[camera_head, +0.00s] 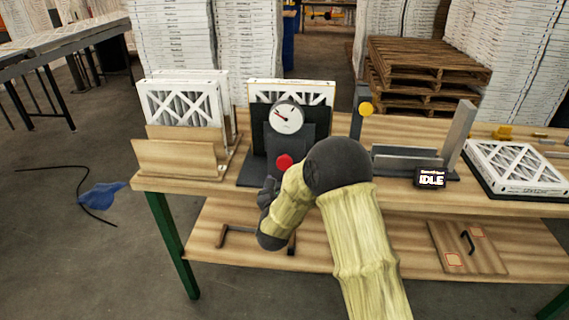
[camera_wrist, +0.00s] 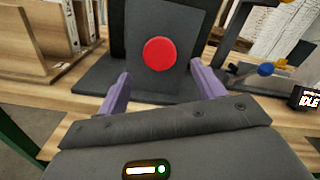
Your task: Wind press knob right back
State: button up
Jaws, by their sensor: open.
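The press (camera_head: 256,168) is a dark grey stand on the bench, with a round white gauge (camera_head: 287,116) on its upper part. Its red round knob (camera_head: 284,161) sits low on the front face and shows whole in the wrist view (camera_wrist: 160,54). The gauge's red needle points to the upper left. My gripper (camera_wrist: 160,72) is open and empty, its purple fingers apart on either side of the knob in the wrist view. They appear short of the knob, with no contact visible. In the head view my arm hides most of the gripper.
A wooden rack (camera_head: 182,160) holding white filters stands left of the press. To the right are a grey fixture (camera_head: 410,162), a small display reading IDLE (camera_head: 431,177) and a flat filter (camera_head: 518,168) on a dark tray. A lower shelf (camera_head: 350,240) runs under the bench.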

aim_at(285, 166)
jog(key=w+p, duration=0.1)
jog(key=w, duration=0.5)
jog(key=shift+w+d, duration=0.1)
jog(key=shift+w, duration=0.05)
jog(key=c, duration=1)
